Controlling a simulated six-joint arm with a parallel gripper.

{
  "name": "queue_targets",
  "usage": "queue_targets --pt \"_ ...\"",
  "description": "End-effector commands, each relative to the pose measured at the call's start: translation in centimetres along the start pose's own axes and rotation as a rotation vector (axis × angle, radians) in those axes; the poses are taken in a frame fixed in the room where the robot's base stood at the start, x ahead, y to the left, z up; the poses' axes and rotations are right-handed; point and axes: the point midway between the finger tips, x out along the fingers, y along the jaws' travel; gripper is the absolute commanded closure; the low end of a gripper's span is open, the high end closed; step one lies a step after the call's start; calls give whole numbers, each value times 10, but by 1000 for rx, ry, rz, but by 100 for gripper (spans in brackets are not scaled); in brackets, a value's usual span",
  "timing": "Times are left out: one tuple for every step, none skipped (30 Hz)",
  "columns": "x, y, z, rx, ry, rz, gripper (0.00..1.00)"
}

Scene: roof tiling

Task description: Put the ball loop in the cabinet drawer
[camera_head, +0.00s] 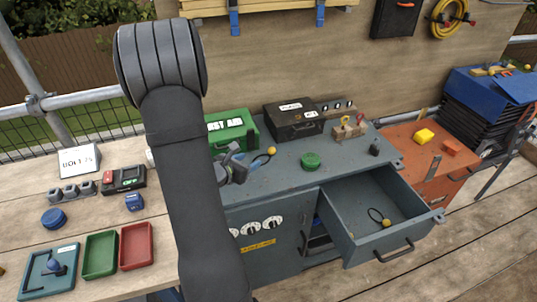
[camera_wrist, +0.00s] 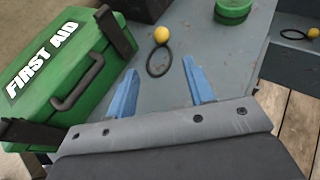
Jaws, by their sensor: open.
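A ball loop, a yellow ball with a dark cord loop (camera_head: 271,151), lies on the grey cabinet top beside the first aid box. It also shows in the wrist view (camera_wrist: 161,36), just beyond my fingertips. My gripper (camera_head: 236,168) is open and empty; its two blue fingers (camera_wrist: 160,84) stand apart, short of the loop. The cabinet drawer (camera_head: 354,237) is pulled open at the right. A second ball loop (camera_head: 386,223) lies inside it, and shows at the wrist view's top right (camera_wrist: 313,33).
The green first aid box (camera_head: 231,130) stands close to my gripper, left in the wrist view (camera_wrist: 62,72). A black case (camera_head: 294,121), a green round tin (camera_head: 310,161) and a wooden block with hooks (camera_head: 349,130) stand on the cabinet. The drawer floor is mostly clear.

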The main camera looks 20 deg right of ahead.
Motion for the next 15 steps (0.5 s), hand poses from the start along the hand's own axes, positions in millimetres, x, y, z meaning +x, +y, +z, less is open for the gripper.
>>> queue_targets --pt "13 -2 -1 0 2 -5 52" --pt "20 -2 -1 1 2 -5 52" --pt "29 -1 -1 0 1 -4 52" --pt "36 -2 -1 1 1 -5 52" --pt "42 -2 -1 1 1 -5 52" --pt "50 -1 -1 1 1 -4 52" --pt "56 -2 -1 1 2 -4 52" --pt "62 -2 -1 1 2 -3 52" --pt "68 -1 -1 1 1 -2 52" --pt "72 -1 -1 1 1 -3 52" --pt "75 -1 0 2 1 -3 52" --pt "79 -1 0 1 0 -2 52" --pt "81 -1 0 0 0 -1 52" --pt "83 0 -1 0 1 0 52" --pt "84 0 -1 0 1 0 52"
